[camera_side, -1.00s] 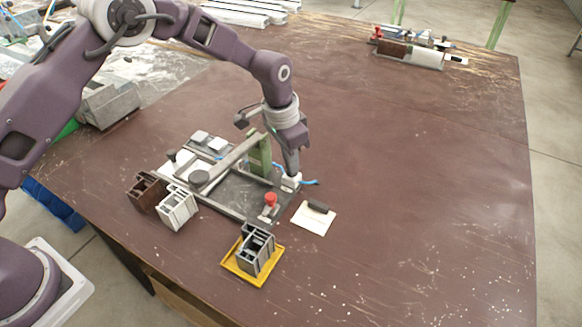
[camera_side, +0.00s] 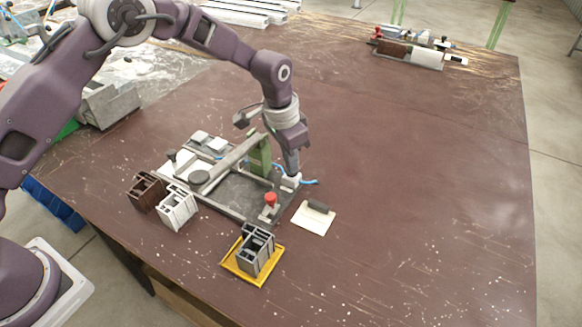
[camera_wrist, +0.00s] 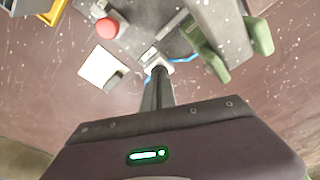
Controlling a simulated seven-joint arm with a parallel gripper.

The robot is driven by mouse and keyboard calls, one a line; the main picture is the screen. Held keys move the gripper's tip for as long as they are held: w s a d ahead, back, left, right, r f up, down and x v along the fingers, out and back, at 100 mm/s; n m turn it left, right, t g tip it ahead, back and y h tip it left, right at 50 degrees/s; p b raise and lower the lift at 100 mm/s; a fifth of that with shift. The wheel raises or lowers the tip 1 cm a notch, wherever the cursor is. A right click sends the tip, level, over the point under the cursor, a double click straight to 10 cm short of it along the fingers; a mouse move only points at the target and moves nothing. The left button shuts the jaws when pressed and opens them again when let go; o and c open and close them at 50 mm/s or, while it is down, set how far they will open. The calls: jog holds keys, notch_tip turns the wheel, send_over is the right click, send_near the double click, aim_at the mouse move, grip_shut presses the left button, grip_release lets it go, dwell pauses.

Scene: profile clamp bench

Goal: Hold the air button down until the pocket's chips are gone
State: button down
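The clamp fixture (camera_side: 235,200) stands on the brown bench, with a green block (camera_side: 260,155) and a long grey bar on it. A white block (camera_side: 291,181) with a blue hose sits at its right corner; it looks like the air button's housing. My gripper (camera_side: 289,173) points down with its tip at this block, seemingly touching it. In the wrist view my gripper's fingers (camera_wrist: 158,74) are together, over the white block (camera_wrist: 166,68). The button's top is hidden under the fingertips. I cannot make out the pocket or any chips in it.
A red knob (camera_side: 270,198) stands at the fixture's front corner. A white pad with a dark block (camera_side: 314,221) lies to the right. A yellow tray (camera_side: 236,267) holds a grey profile piece; white (camera_side: 177,209) and brown (camera_side: 147,191) pieces stand left.

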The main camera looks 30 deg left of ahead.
jog(key=shift+r, duration=3)
jog(key=shift+r, duration=0.15)
jog(key=s+a+r+n+t, duration=0.1)
jog(key=s+a+r, duration=0.3)
jog(key=s+r, duration=0.3)
jog(key=s+a+r+n+t, duration=0.1)
jog(key=s+a+r, duration=0.3)
jog(key=r, duration=0.6)
jog(key=s+a+n+t, duration=0.1)
jog(key=s+a+n, duration=0.1)
jog(key=s, duration=1)
jog(key=s+a+n+t, duration=0.1)
jog(key=s+a+n, duration=0.1)
jog(key=s, duration=1)
jog(key=shift+a+r+y, duration=0.25)
jog(key=shift+a+y, duration=0.15)
jog(key=shift+a, duration=0.5)
